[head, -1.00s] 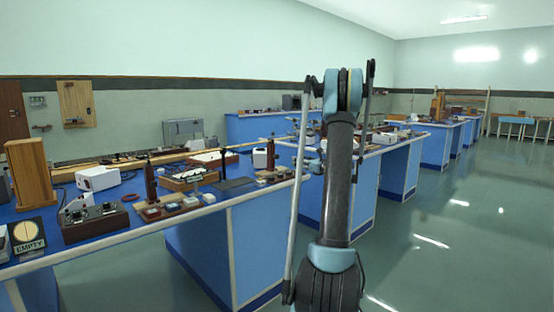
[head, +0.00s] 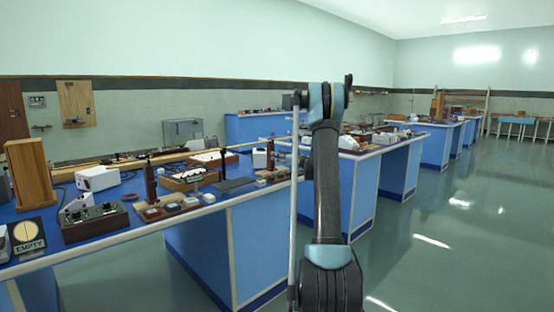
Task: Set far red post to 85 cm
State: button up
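Two slim dark red-brown posts stand on the nearest blue bench (head: 108,240). The nearer post (head: 150,182) is by a row of small blocks at the bench's front edge. The farther post (head: 271,156) is further right, just left of my raised arm. Both look upright. A long pale rail (head: 115,164) runs along the back of the bench. Any centimetre marks are too small to read. My arm rises at the middle right of the picture and bends at its top; my gripper does not show.
A wooden block (head: 30,173), a black control box (head: 95,223), a white device (head: 97,178) and an "EMPTY" sign (head: 28,235) crowd the bench's left end. More blue benches (head: 399,166) stand behind. The green floor (head: 460,240) at right is clear.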

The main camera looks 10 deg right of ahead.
jog(key=shift+x, duration=0.8)
grip_shut()
jog(key=w+d, duration=0.2)
jog(key=d, duration=0.1)
jog(key=shift+w, duration=0.2)
grip_release()
jog(key=shift+s, duration=0.1)
jog(key=v, duration=1.1)
jog(key=shift+s+d, duration=0.3)
